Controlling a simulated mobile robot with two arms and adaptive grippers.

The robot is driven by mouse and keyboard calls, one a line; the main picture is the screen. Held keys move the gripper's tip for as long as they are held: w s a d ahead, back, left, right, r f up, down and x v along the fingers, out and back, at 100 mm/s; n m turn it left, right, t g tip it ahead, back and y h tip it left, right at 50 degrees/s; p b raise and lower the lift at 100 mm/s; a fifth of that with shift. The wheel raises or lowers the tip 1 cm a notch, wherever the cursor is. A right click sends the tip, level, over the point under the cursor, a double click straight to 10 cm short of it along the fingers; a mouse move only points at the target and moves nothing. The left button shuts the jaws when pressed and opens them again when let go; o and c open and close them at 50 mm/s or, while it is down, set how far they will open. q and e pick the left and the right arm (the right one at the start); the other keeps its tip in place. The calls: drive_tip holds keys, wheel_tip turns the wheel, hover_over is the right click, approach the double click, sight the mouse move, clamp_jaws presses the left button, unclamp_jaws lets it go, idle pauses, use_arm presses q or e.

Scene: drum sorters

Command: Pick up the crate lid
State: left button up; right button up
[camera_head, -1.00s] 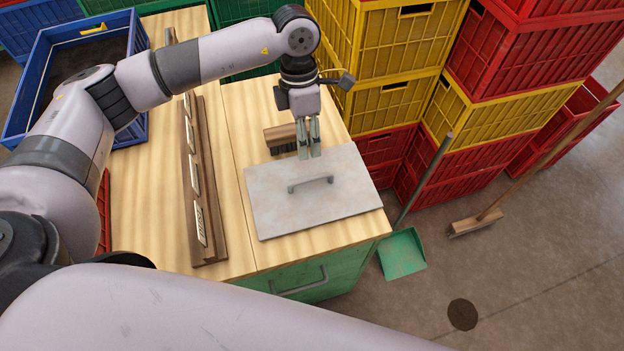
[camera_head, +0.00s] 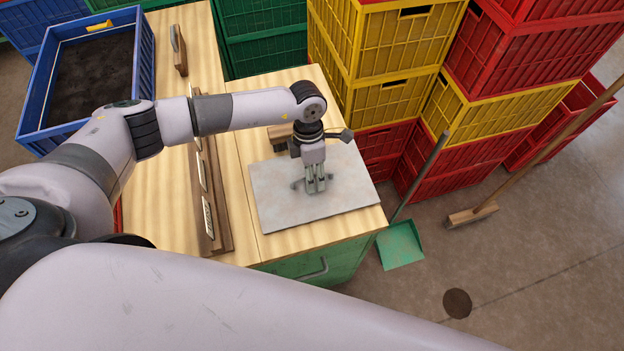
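The crate lid (camera_head: 278,209) is a flat light-grey panel lying on the wooden worktop, with a small grey bar handle (camera_head: 297,185) in its middle. My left gripper (camera_head: 316,188) points down over the middle of the lid, with its fingertips at the handle. The fingers look close together and cover most of the handle. I cannot tell whether they are closed on it. The lid lies flat on the worktop. My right gripper is not in view.
A brush (camera_head: 279,137) lies behind the lid. A wooden rack with labels (camera_head: 212,200) stands left of it. A blue crate (camera_head: 50,112) holds dark material at far left. Yellow crates (camera_head: 395,45) and red crates (camera_head: 520,55) are stacked to the right, near a green dustpan (camera_head: 400,246).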

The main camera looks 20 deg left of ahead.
use_arm(q)
clamp_jaws()
idle(0.4)
